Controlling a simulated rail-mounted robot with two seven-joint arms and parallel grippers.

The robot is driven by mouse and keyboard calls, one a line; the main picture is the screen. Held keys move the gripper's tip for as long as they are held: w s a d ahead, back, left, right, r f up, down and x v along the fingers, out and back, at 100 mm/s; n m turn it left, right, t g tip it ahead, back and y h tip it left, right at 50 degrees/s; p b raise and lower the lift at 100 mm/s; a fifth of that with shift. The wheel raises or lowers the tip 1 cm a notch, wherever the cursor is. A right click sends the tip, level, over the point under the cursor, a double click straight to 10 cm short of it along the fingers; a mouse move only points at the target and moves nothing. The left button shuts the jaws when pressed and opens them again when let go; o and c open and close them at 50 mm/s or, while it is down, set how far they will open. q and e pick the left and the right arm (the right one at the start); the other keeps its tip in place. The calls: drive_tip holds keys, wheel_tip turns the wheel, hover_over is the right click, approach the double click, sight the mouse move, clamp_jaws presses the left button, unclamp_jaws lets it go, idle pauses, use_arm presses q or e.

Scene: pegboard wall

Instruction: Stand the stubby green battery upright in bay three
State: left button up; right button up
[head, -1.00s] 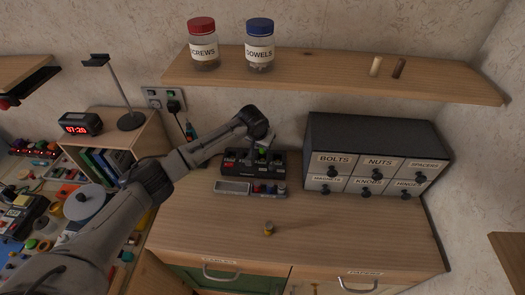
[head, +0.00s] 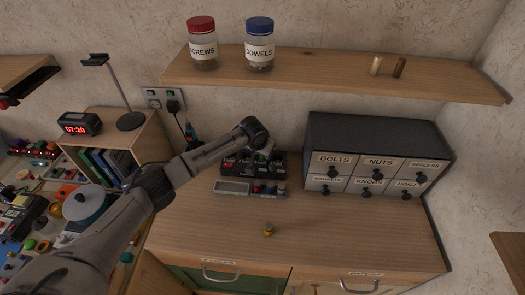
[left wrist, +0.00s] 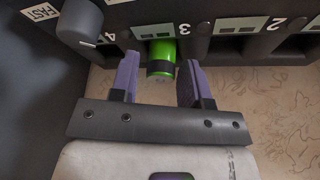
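The stubby green battery (left wrist: 161,58) shows in the left wrist view as a bright green cylinder with a dark band. One end is in the opening by the label 3 on the dark charger (left wrist: 225,45); how deep it sits is hidden. My left gripper (left wrist: 160,80) has its two purple-padded fingers spread on either side of the battery, with visible gaps. In the head view the charger (head: 238,169) stands at the back of the cabinet top, and my left gripper (head: 262,158) is at its right part, small and partly hidden by my wrist. My right gripper is not in view.
A tray of small items (head: 250,188) lies in front of the charger. A labelled drawer unit (head: 370,150) stands to its right. A shelf (head: 330,76) runs above.

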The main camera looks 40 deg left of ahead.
use_arm(q)
drive_tip(key=shift+o, duration=0.7)
drive_tip(key=shift+r, duration=0.2)
drive_tip(key=p+v, duration=0.2)
drive_tip(key=v, duration=1)
